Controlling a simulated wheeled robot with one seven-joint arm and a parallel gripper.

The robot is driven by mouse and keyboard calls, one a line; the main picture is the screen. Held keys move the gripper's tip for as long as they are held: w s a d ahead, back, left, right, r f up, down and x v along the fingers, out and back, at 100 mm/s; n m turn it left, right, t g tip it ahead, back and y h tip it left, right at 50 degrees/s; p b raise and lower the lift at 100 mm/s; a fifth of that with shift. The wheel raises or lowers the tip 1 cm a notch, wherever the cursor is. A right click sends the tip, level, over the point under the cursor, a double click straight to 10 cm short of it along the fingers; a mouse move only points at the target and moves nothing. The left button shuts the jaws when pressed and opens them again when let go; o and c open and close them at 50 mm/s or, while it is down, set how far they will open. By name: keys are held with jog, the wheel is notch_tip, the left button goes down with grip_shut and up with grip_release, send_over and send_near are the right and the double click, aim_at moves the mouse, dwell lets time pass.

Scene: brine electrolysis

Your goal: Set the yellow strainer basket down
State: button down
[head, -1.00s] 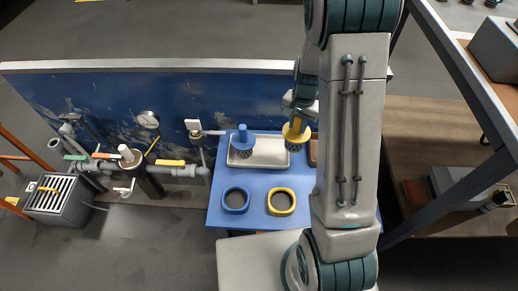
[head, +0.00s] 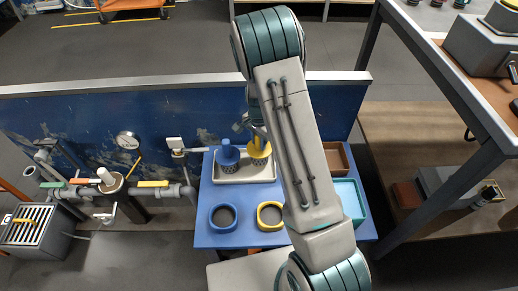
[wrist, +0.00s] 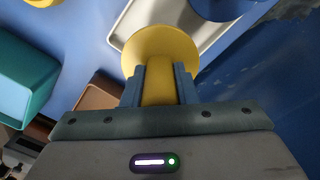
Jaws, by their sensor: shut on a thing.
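The yellow strainer basket (head: 258,152) is over the right part of the cream tray (head: 226,181), beside the blue strainer basket (head: 228,158). My gripper (wrist: 160,88) is shut on the yellow basket's upright handle; the wrist view shows its yellow flange (wrist: 160,42) beyond the fingers. In the head view my gripper (head: 256,132) is at the top of the basket, partly hidden by my arm. I cannot tell whether the basket's bottom touches the tray.
A blue ring (head: 223,216) and a yellow ring (head: 270,214) are at the front of the blue table (head: 210,240). A teal bin (head: 352,199) and a brown tray (head: 337,158) are on the right. A blue panel (head: 90,120) stands behind.

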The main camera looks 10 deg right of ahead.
aim_at(259, 148)
jog(key=shift+f+b, duration=0.65)
jog(key=shift+f, duration=1.1)
jog(key=shift+f, duration=0.15)
jog(key=c, duration=1.1)
grip_release()
jog(key=shift+c, duration=0.2)
notch_tip(259, 148, up, 13)
jog(key=p, duration=0.4)
jog(key=shift+s+f+p, duration=0.1)
jog(key=shift+f+p, duration=0.05)
jog(key=shift+p, duration=0.2)
jog(key=s+r+n, duration=0.5)
jog(key=s+r, duration=0.3)
jog(key=s, duration=0.4)
jog(key=s+r+n+t, duration=0.1)
jog(key=s+r+n, duration=0.5)
jog(key=s+r, duration=0.3)
jog(key=s, duration=0.4)
jog(key=shift+s+a, duration=0.15)
jog(key=shift+s, duration=0.1)
